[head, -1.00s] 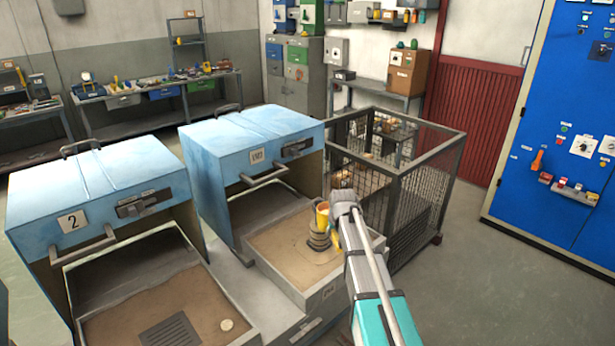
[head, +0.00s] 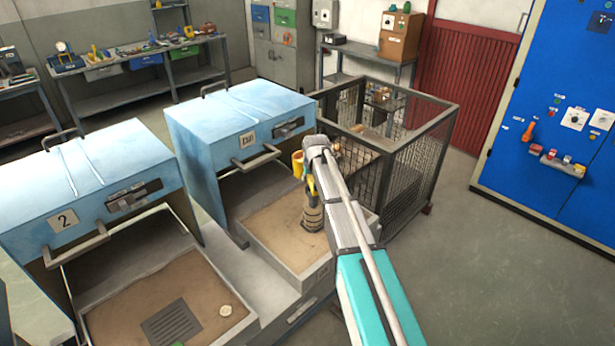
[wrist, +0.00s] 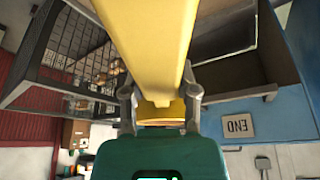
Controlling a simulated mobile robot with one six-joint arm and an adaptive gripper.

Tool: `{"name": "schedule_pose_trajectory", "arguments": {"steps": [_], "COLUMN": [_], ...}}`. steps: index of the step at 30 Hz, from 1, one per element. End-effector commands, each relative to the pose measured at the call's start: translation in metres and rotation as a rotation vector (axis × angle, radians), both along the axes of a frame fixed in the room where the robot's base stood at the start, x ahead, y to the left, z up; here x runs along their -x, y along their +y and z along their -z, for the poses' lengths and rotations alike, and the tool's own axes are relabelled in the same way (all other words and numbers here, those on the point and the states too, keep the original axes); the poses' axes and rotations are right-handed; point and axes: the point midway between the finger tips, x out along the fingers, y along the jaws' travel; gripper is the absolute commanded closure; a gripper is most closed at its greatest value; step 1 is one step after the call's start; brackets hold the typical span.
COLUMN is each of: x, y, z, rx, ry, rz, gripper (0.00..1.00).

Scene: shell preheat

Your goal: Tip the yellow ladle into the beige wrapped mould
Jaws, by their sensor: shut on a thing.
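The yellow ladle (head: 297,164) is in my gripper (wrist: 159,100). In the wrist view the ladle's broad yellow body (wrist: 155,45) fills the upper middle, between the two grey fingers. In the head view my arm hides the fingers, and the ladle's cup looks roughly upright. The cup appears higher than the mould, with a gap. The mould's opening and the ladle's contents cannot be seen.
The right blue box (head: 240,115) stands open behind the sand tray (head: 265,225). A box marked 2 (head: 85,195) is to the left, with its own sand tray and grate. A wire-mesh cage (head: 415,150) stands close behind my arm, to the right. Open floor lies right.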

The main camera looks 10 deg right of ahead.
Motion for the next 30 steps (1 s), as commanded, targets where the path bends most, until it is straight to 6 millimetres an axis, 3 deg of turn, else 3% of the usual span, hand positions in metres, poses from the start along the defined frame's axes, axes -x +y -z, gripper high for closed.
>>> {"name": "schedule_pose_trajectory", "arguments": {"steps": [30], "x": [0.000], "y": [0.007], "z": [0.025], "rx": [0.000], "ry": [-0.001], "rz": [-0.009], "gripper": [1.00]}}
